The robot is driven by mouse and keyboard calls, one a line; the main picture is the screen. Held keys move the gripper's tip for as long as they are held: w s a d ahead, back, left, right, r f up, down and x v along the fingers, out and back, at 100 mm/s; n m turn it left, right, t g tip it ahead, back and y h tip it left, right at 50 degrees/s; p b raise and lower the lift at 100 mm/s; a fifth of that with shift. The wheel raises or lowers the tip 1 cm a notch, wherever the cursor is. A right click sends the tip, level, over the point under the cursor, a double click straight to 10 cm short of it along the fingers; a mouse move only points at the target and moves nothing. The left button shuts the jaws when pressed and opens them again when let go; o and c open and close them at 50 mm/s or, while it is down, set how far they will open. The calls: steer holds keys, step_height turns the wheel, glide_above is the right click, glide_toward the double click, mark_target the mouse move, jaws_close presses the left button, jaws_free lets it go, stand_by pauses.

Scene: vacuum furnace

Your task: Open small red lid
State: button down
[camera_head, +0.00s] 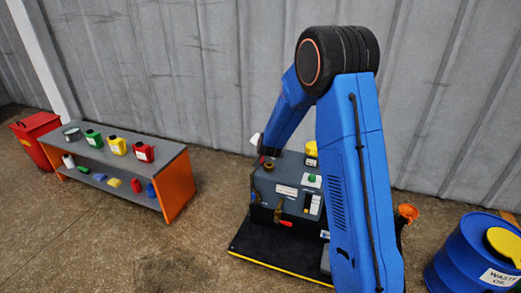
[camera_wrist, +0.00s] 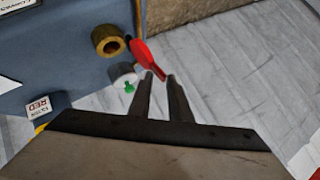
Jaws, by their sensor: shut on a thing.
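The small red lid (camera_wrist: 143,55) shows in the wrist view as a flat red piece with a narrow tab, at the edge of the blue-grey machine top (camera_wrist: 75,60). My gripper (camera_wrist: 160,75) has its two dark fingertips on either side of the tab's end and is shut on it. Whether the lid is raised off its opening is hard to tell. In the head view a little red (camera_head: 262,159) shows on the machine (camera_head: 297,190) below my wrist. My fingers are hidden there behind my arm.
In the wrist view, a brass ring (camera_wrist: 108,41) and a pale round cap with a green part (camera_wrist: 129,87) sit close by the lid. In the head view, a shelf of bottles (camera_head: 165,152) and a red bin (camera_head: 38,135) stand left, a blue waste-oil drum (camera_head: 465,255) right.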

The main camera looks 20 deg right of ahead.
steer(key=shift+w+a, duration=0.25)
steer(key=shift+a, duration=0.05)
steer(key=shift+w+a, duration=0.15)
steer(key=shift+a, duration=0.05)
steer(key=shift+w+a+n+g+h, duration=0.15)
steer(key=shift+a+n+g+h, duration=0.05)
steer(key=shift+n+g+h, duration=0.1)
steer(key=shift+w+a+f, duration=0.1)
steer(key=shift+a+f, duration=0.05)
steer(key=shift+a, duration=0.05)
steer(key=shift+w+a+f, duration=0.25)
steer(key=shift+w+a, duration=0.1)
steer(key=shift+a, duration=0.15)
steer(key=c, duration=1.9)
jaws_free()
steer(key=v, duration=1.7)
steer(key=shift+r, duration=0.25)
steer(key=shift+a, duration=0.15)
